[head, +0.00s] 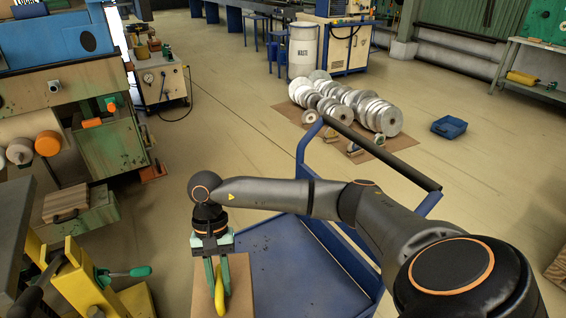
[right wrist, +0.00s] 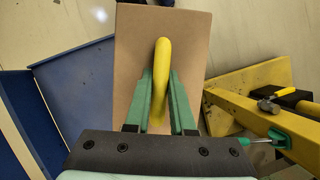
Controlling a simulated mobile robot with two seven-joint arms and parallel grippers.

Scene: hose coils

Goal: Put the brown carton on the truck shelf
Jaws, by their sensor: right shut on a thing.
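The brown carton (head: 240,286) shows at the bottom of the head view, with a curved yellow handle (head: 220,292) on top. My right gripper (head: 218,284) reaches down over it, with its green fingers shut on the handle. The right wrist view shows the carton (right wrist: 193,45) below the fingers (right wrist: 160,95), with the handle between them. The blue truck shelf (head: 300,262) lies right of the carton in the head view and left of it in the right wrist view (right wrist: 85,85). The carton overlaps the shelf's edge in view; I cannot tell whether they touch. My left gripper is out of view.
The truck has a dark push bar (head: 380,152) on blue posts. A yellow stand (head: 75,285) with a green-handled tool is close on the left. Metal coils (head: 345,102) lie on a brown mat behind the truck, and a blue bin (head: 449,127) stands to their right. Open floor lies between.

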